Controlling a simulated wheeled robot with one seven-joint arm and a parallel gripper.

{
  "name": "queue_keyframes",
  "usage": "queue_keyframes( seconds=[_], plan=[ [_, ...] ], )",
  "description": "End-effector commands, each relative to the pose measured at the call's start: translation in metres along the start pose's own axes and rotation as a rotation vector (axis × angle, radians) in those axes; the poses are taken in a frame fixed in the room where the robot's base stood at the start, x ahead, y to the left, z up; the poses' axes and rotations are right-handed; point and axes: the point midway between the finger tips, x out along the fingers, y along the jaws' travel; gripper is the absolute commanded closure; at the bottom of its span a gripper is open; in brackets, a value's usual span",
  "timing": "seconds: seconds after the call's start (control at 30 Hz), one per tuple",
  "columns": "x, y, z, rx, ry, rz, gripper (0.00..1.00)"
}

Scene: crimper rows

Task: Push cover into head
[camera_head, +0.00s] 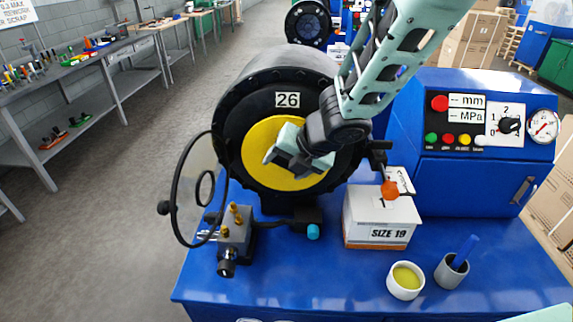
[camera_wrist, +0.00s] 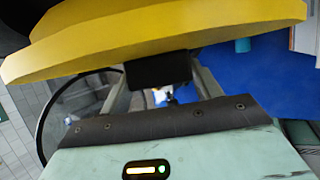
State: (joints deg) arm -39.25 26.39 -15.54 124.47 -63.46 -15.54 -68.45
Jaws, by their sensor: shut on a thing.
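The yellow round cover (camera_head: 262,135) is in front of the face of the black crimper head (camera_head: 236,105), which bears the label 26. It lies within the outline of the dark round face in the head view; I cannot tell how deep it sits. My gripper (camera_head: 285,155) is in front of the cover and hides its middle. In the wrist view the cover (camera_wrist: 150,40) spans the top with its thick edge showing. A black block (camera_wrist: 157,68) below it, seemingly the cover's handle, is between the fingers of my gripper (camera_wrist: 158,82), which is shut on it.
A round clear disc with a black rim (camera_head: 176,190) stands on a small fixture (camera_head: 235,235) at the left. A white SIZE 19 box (camera_head: 375,232), a cup of yellow stuff (camera_head: 405,280) and a grey cup (camera_head: 450,272) stand on the blue table (camera_head: 330,285). A blue control cabinet (camera_head: 465,185) is at the right.

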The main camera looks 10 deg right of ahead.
Motion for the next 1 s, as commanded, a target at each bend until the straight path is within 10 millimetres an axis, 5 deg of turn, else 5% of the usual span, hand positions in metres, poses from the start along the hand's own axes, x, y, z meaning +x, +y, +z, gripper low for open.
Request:
queue_keyframes(
  seconds=[1.0],
  plan=[
    [0.005,0.001,0.011,-0.001,0.0,0.002,0.65]
  ],
)
